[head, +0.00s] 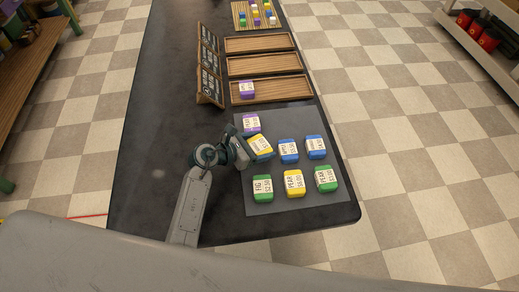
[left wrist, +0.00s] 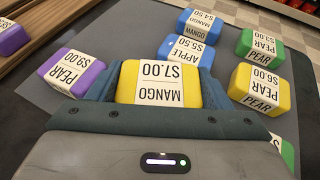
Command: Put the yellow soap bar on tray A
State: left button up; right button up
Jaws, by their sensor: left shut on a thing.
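My left gripper (head: 257,146) is shut on a yellow soap bar (head: 261,143) over the grey mat. In the left wrist view this yellow bar (left wrist: 160,82) sits between both fingers, its label reading MANGO $7.00. I cannot tell how far it is above the mat. A second yellow bar (head: 294,184), labelled PEAR $6.00, lies on the mat's near part. Three wooden trays stand in a row up the counter: near (head: 285,89), middle (head: 240,66) and far (head: 240,45). Their signs (head: 209,84) are too small to read, so I cannot tell which is tray A. My right gripper is out of view.
The grey mat (head: 238,203) also bears a purple bar (head: 251,122) close beside the gripper, two blue bars (head: 288,150) and two green bars (head: 263,188). Another purple bar (head: 246,89) lies at the near tray's left end. The middle and far trays look empty.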

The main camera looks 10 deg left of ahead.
aim_at(259, 152)
pick_arm(q)
jog(key=shift+s+f, duration=0.15)
jog(key=shift+f, duration=1.45)
jog(key=o, duration=1)
